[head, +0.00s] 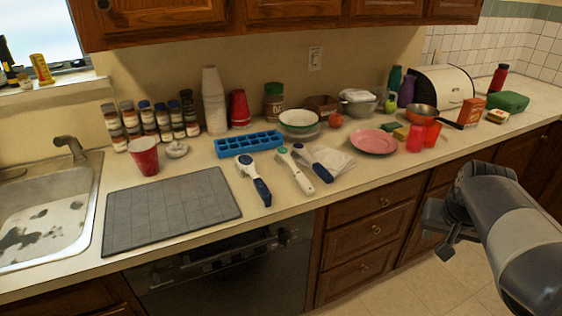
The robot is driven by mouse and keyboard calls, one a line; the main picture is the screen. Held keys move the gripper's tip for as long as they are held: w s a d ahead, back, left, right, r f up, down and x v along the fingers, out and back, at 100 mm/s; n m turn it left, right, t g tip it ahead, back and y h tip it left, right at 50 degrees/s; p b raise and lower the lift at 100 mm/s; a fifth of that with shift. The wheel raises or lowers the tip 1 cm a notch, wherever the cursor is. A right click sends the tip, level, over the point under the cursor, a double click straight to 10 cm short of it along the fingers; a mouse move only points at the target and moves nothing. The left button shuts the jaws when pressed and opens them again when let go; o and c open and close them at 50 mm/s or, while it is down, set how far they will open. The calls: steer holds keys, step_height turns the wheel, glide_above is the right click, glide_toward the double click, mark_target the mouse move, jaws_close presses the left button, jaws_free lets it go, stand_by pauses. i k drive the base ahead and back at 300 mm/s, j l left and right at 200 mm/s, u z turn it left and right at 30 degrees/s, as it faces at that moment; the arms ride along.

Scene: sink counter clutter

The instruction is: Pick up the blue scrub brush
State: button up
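Three long-handled tools lie side by side near the front edge of the counter. The left one (254,179) has a white head and a dark blue handle pointing toward the edge. The middle one (294,170) is white with a green end. The right one (313,162) is dark blue with a pale part and lies against a clear or whitish packet. I cannot tell for sure which one is the blue scrub brush. My gripper (442,232) is at the right, in front of the drawers, well apart from the tools. Its fingers are small and dark, and their opening is unclear.
A blue ice tray (248,143) lies behind the tools. A grey mat (171,210) is to their left, beside the sink (45,215). A pink plate (374,142) and red cups (423,135) stand to the right. Jars and bowls line the back. The floor before the drawers is clear.

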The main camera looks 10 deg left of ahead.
mark_target(246, 164)
steer(key=i+j+u, duration=0.25)
steer(key=i, duration=0.25)
steer(key=i+l+u, duration=0.1)
steer(key=i+u, duration=0.2)
steer(key=i, duration=0.25)
steer(key=u, duration=1.05)
